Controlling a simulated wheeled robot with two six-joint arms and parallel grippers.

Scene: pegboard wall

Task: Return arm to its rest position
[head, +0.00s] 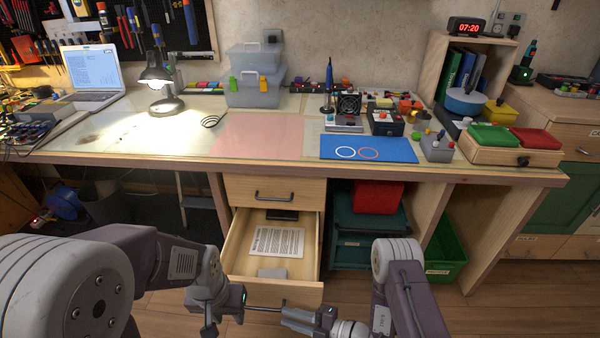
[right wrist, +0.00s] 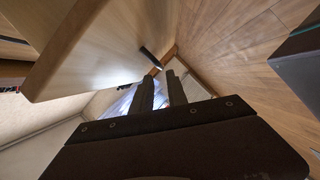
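My left arm comes in from the left in the head view. Its gripper (head: 209,322) hangs low, left of the open drawer (head: 313,262); its finger gap is not clear. My right gripper (head: 290,318) is low at the drawer's front, just right of the dark drawer handle (head: 264,308). In the right wrist view its two dark fingers (right wrist: 160,92) stand apart with a narrow empty gap. A dark handle bar (right wrist: 150,58) shows beyond the fingertips there, apparently clear of them.
The open drawer holds a printed sheet (head: 277,242), a dark item (head: 282,214) and a light grey item (head: 272,272). The closed drawer (head: 300,192) is above it. The workbench edge (head: 120,159) overhangs. A green bin (head: 445,248) stands right; open floor lies in front.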

